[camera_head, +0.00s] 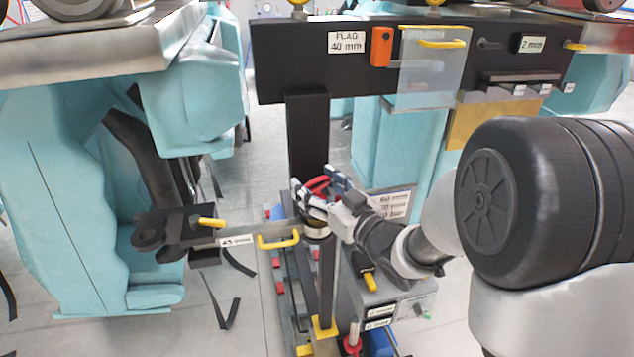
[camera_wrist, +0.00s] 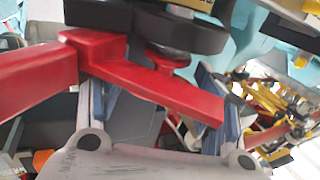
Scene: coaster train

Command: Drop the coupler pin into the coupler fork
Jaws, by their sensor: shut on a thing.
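My gripper (camera_head: 318,193) is in front of the dark upright post, with red showing between its blue-grey fingers. In the wrist view a red angled bar (camera_wrist: 150,80) lies across the two fingers, and the gripper is shut on it. A small red round piece (camera_wrist: 168,54) shows beside the bar, below dark rounded plates (camera_wrist: 175,30). Whether the red parts belong to the coupler pin cannot be told. At left in the head view, a black forked piece with rounded ends (camera_head: 160,228) looks like the coupler fork. My gripper is to its right, well apart from it.
A dark board (camera_head: 290,50) with a flag label, orange block (camera_head: 381,46) and clear panel (camera_head: 430,72) spans the top. Yellow handles (camera_head: 278,240) stick out near the fork. A grey box (camera_head: 400,300) stands below my wrist. Pale blue blocks (camera_head: 60,200) stand at left.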

